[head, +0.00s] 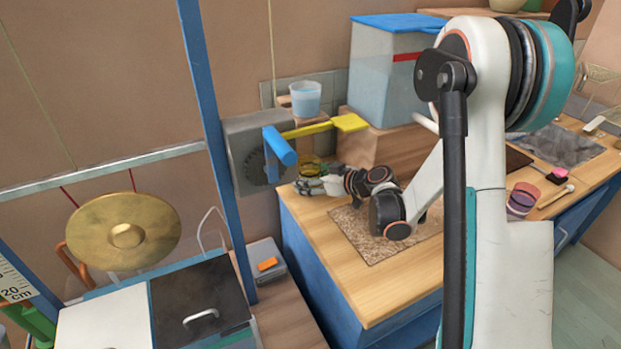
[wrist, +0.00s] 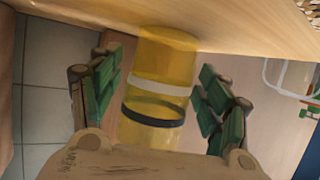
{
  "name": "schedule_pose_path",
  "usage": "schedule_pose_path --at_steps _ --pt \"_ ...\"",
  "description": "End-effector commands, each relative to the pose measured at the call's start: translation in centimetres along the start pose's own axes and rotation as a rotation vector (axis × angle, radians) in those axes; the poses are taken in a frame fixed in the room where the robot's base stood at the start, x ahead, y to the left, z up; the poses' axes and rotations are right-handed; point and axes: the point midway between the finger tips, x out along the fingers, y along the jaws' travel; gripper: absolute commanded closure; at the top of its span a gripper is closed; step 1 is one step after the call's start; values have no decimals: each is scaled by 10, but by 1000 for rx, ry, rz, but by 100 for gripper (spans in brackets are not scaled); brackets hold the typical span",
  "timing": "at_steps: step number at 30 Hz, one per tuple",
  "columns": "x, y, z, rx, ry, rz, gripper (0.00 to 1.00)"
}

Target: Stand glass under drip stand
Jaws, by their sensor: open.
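A clear yellow glass (wrist: 160,80) with a pale band and a dark band fills the middle of the wrist view. My gripper (wrist: 161,66) is open around it, its green fingers on either side with gaps between them and the glass. In the head view my gripper (head: 310,180) is low at the worktop's far left corner, and the yellow glass (head: 311,164) shows just behind it, partly hidden. A light blue cup (head: 305,98) sits raised on a wooden support above and behind the glass. I cannot tell for certain whether this is the drip stand.
A grey box (head: 240,135) with a blue cylinder (head: 280,146) and a yellow bar (head: 325,126) stands close to my gripper. A speckled mat (head: 372,238) lies under my arm. A pink-and-blue cup (head: 522,199) is at right.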

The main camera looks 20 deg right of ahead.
Motion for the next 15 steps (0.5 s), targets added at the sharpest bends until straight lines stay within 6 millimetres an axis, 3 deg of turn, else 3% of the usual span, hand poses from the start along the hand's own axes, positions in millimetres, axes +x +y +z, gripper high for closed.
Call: schedule_pose_path --at_steps 5,15 --pt "-5 0 -4 1 0 1 30" --pt "-72 1 -5 1 0 3 30"
